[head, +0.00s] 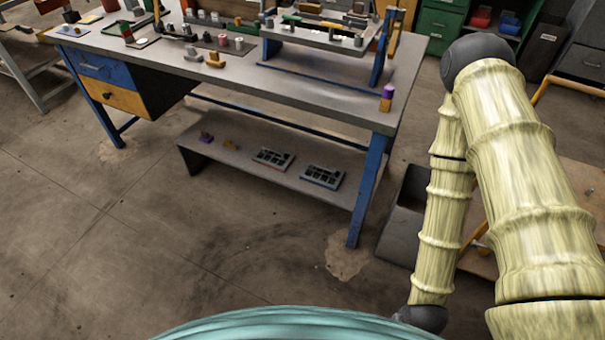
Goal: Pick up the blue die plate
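Two grey die plates with dark openings lie on the lower shelf of the workbench in the head view. The right one has a bluish edge and looks like the blue die plate (322,177). It lies flat near the shelf's right end, close to the front blue leg. The left one, the red die plate (273,159), has a reddish edge and lies a short gap away. My arm is at the right side of the view, and my gripper is not in view.
The workbench (330,103) has a cluttered top above the lower shelf (222,160). Its blue front leg (366,190) stands right of the plates. A dark grey bin (402,222) stands right of that leg. The floor (190,240) in front is clear.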

